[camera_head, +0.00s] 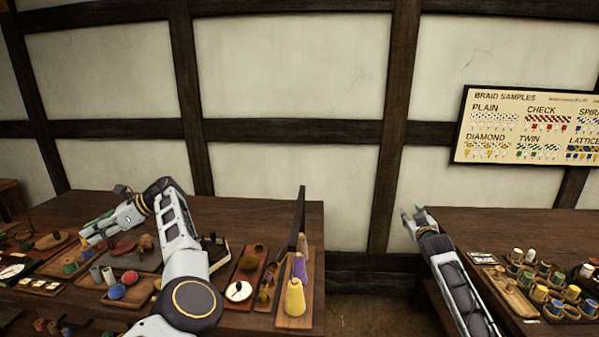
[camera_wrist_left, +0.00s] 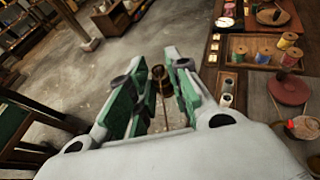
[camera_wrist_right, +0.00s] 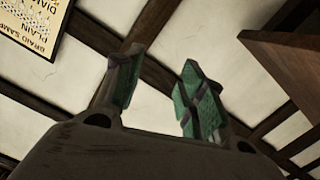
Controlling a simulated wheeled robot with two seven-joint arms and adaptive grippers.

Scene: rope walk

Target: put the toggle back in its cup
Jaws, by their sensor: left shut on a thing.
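My left gripper (camera_head: 88,236) is over the left bench in the head view. In the left wrist view its green-padded fingers (camera_wrist_left: 160,92) are shut on a small brown piece (camera_wrist_left: 158,74) with a thin stem, which looks like the wooden toggle. The fingers partly hide it. Two small pale cups (camera_wrist_left: 227,92) stand on the bench to the right of the gripper; they also show in the head view (camera_head: 102,274). I cannot tell which cup is the toggle's. My right gripper (camera_head: 417,214) is raised by the right bench, open and empty in its wrist view (camera_wrist_right: 160,95).
A tray of thread spools (camera_wrist_left: 265,51) sits beside the cups. A yellow cone (camera_head: 295,298) and a tall dark upright (camera_head: 300,215) stand at the left bench's right end. Several coloured bobbins (camera_head: 540,292) crowd the right bench. A floor gap (camera_head: 375,305) separates the benches.

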